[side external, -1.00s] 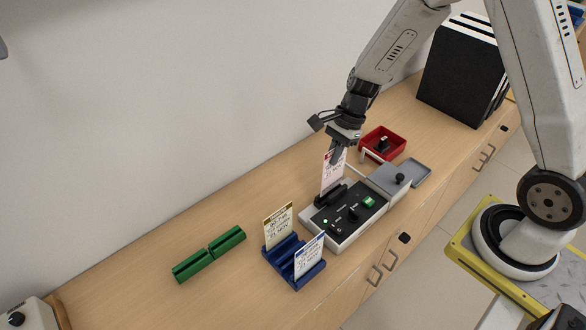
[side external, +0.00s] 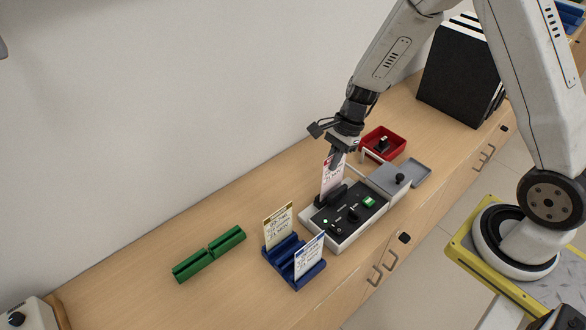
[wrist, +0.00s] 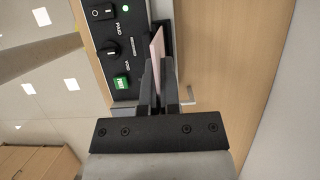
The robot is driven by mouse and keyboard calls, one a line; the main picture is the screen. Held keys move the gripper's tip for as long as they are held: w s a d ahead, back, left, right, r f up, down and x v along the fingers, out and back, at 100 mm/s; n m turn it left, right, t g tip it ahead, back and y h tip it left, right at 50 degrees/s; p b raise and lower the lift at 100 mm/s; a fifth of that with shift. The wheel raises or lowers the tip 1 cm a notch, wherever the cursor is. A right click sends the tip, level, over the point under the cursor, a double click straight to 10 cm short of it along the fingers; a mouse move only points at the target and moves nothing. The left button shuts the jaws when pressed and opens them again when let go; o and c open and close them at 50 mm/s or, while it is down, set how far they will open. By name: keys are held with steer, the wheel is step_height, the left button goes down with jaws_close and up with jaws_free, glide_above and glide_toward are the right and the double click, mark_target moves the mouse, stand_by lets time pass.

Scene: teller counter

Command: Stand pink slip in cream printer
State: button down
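The pink slip (side external: 331,178) is upright with printed text facing the side camera. My gripper (side external: 337,160) is shut on its upper part. The slip's lower edge is at the black slot piece at the back left of the cream printer (side external: 344,240); I cannot tell whether it is seated in the slot. In the wrist view the pink slip (wrist: 157,47) shows edge-on between the fingers of my gripper (wrist: 159,80), beside the printer's black panel (wrist: 123,50).
A blue holder (side external: 296,283) with a yellow-topped slip and a blue-topped slip stands left of the printer. Green holders (side external: 209,255) lie further left. A red tray (side external: 396,147) with a stamp, a grey pad and black binders (side external: 462,72) are to the right.

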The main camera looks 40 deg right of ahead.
steer(key=shift+f, duration=0.95)
steer(key=c, duration=0.8)
jaws_free()
steer(key=shift+o, duration=0.2)
steer(key=shift+r, duration=0.1)
steer(key=shift+r, duration=3.4)
steer(key=shift+s, duration=0.1)
steer(key=s+r+n+t+h, duration=0.1)
steer(key=s+r+n+h, duration=0.1)
steer(key=s+n, duration=0.3)
steer(key=s+d+r+n+t+h, duration=0.1)
steer(key=s+n, duration=0.4)
steer(key=n, duration=0.8)
step_height(320, 180, up, 2)
steer(key=shift+r+t+h, duration=0.1)
steer(key=shift+t+h, duration=0.2)
steer(key=shift+h, duration=0.4)
